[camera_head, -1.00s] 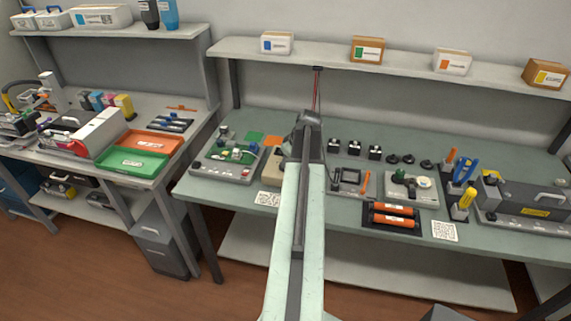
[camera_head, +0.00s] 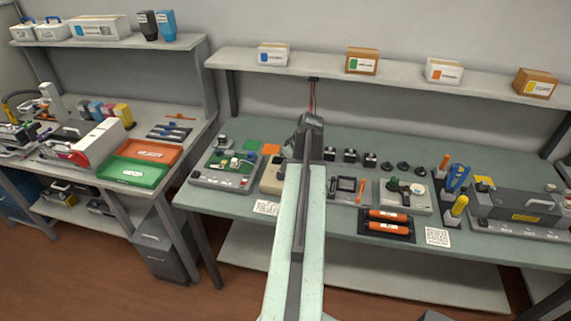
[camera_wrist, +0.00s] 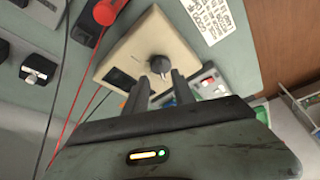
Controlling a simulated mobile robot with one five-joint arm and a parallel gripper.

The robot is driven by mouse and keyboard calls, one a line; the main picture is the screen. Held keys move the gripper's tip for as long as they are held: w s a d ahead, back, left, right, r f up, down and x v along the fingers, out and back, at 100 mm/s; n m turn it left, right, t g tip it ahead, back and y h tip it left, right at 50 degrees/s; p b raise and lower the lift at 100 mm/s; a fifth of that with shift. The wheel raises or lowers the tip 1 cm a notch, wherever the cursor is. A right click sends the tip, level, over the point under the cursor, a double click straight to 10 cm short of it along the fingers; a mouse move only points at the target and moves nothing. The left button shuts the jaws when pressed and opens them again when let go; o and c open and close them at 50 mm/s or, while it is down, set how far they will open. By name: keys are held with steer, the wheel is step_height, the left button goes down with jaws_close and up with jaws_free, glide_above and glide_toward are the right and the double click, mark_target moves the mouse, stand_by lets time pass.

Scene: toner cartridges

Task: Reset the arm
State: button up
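In the head view my arm (camera_head: 300,215) reaches over the middle of the grey-green workbench (camera_head: 345,245), and its far end hides my gripper. In the wrist view the two dark fingers of my gripper (camera_wrist: 162,86) stand apart with a gap between them and nothing held. Beyond the fingertips is a beige box with a black knob (camera_wrist: 158,66); I cannot tell its distance from the tips. The box also shows in part beside my arm in the head view (camera_head: 271,180).
On the bench are a board station (camera_head: 225,170), orange rollers (camera_head: 388,216), a screwdriver holder and a dark grey unit (camera_head: 520,205). A shelf (camera_head: 410,80) with boxes runs behind. A side table at left holds green (camera_head: 130,172) and orange trays. A printed card (camera_wrist: 205,18) lies beside the box.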

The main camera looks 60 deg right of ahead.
steer(key=p+v, duration=0.1)
steer(key=v, duration=0.2)
steer(key=shift+r+p, duration=0.15)
steer(key=shift+p, duration=0.15)
